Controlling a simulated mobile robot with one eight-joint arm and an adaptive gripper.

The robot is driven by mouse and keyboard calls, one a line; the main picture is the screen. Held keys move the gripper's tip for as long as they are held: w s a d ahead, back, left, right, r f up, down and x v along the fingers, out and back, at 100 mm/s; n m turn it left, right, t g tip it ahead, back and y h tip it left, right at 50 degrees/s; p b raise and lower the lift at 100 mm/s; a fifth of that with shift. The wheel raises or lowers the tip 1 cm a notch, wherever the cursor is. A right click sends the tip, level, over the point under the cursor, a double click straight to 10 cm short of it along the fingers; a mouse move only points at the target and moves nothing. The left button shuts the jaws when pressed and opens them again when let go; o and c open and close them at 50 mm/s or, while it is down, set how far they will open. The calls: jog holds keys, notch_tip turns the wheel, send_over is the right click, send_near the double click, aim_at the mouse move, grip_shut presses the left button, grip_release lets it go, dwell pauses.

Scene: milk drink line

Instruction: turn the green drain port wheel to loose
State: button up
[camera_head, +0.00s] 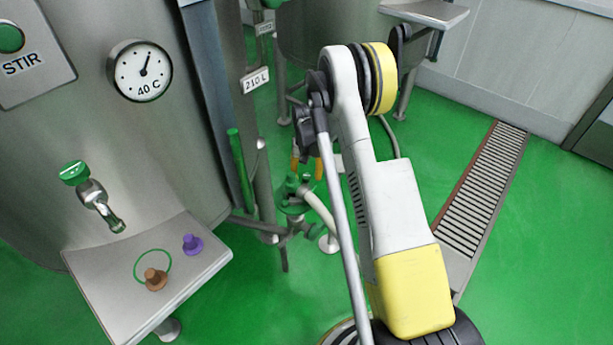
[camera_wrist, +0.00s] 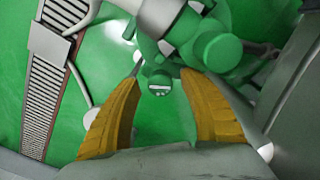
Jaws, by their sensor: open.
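The green drain port wheel (camera_head: 293,190) is low on the floor fitting beside the tank, partly hidden by my arm and seen at a small size. In the wrist view, green drain fitting parts (camera_wrist: 160,82) lie beyond the fingertips, near the gap between them, with a rounder green knob-like part to the right. My gripper (camera_head: 306,168) shows as orange fingers just above the wheel in the head view. In the wrist view my gripper (camera_wrist: 160,77) is open, with nothing between its fingers. Whether a finger touches the wheel cannot be told.
A white hose (camera_head: 319,205) curves from the fitting to the floor. A steel tank (camera_head: 150,190) and a side shelf (camera_head: 105,285) with a purple plug (camera_head: 192,244) and a brown plug (camera_head: 155,279) stand at left. A floor grate (camera_head: 480,190) lies at right among clear green floor.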

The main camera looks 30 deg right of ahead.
aim_at(306, 176)
notch_tip(306, 176, up, 12)
dwell(0.4)
dwell(0.3)
